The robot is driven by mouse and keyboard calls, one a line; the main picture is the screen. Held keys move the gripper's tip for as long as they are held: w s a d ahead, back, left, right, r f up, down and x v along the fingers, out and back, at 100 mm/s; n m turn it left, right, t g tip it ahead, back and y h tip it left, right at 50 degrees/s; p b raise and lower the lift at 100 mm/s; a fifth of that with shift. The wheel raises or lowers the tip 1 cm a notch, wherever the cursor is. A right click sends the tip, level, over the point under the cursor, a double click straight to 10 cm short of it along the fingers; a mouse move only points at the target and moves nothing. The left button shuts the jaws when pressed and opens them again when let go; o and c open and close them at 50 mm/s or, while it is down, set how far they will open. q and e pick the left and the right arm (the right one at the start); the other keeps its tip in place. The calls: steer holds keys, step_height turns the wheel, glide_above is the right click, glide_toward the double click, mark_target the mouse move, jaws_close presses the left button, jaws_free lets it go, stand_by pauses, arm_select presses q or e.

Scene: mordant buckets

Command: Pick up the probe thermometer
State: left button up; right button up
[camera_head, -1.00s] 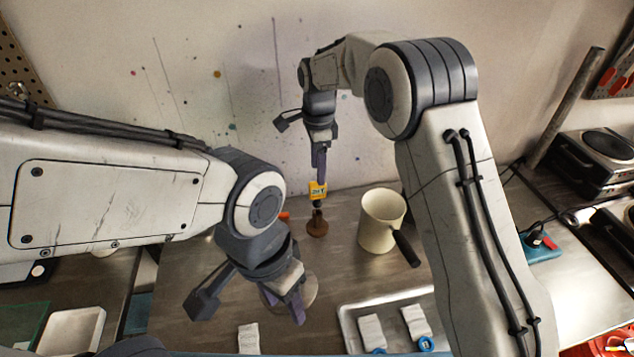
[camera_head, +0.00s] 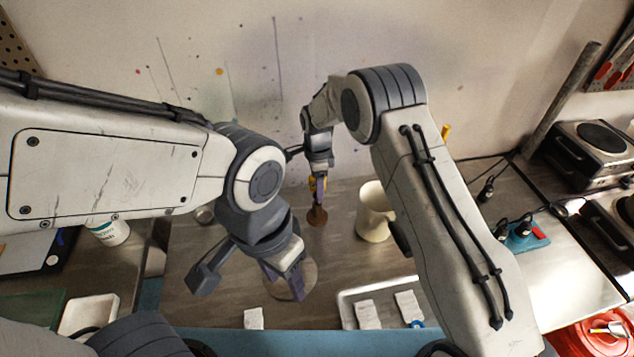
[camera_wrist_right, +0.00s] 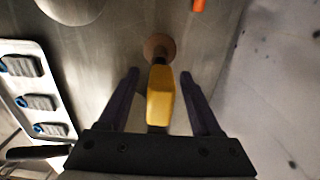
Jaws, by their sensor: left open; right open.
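The probe thermometer (camera_wrist_right: 160,97) is yellow and stands upright on a round brown base (camera_wrist_right: 159,46). In the right wrist view its yellow body is between the two fingers of my right gripper (camera_wrist_right: 160,88). Those fingers are open, with a gap on each side of it. In the head view my right gripper (camera_head: 318,188) comes down over the thermometer and hides most of it; the brown base (camera_head: 317,216) shows below. My left gripper (camera_head: 285,285) is open and empty, above a round disc (camera_head: 303,272) near the front of the table.
A cream jug (camera_head: 374,215) with a dark handle stands just right of the thermometer. A metal tray (camera_head: 347,303) with white packets lies in front. Another white packet (camera_head: 254,318) lies on the table. Hot plates (camera_head: 600,146) stand at the right. The wall is close behind.

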jaws_close()
step_height(320, 180, up, 9)
steer(key=b, duration=0.3)
steer(key=shift+b, duration=0.35)
steer(key=shift+r, duration=0.55)
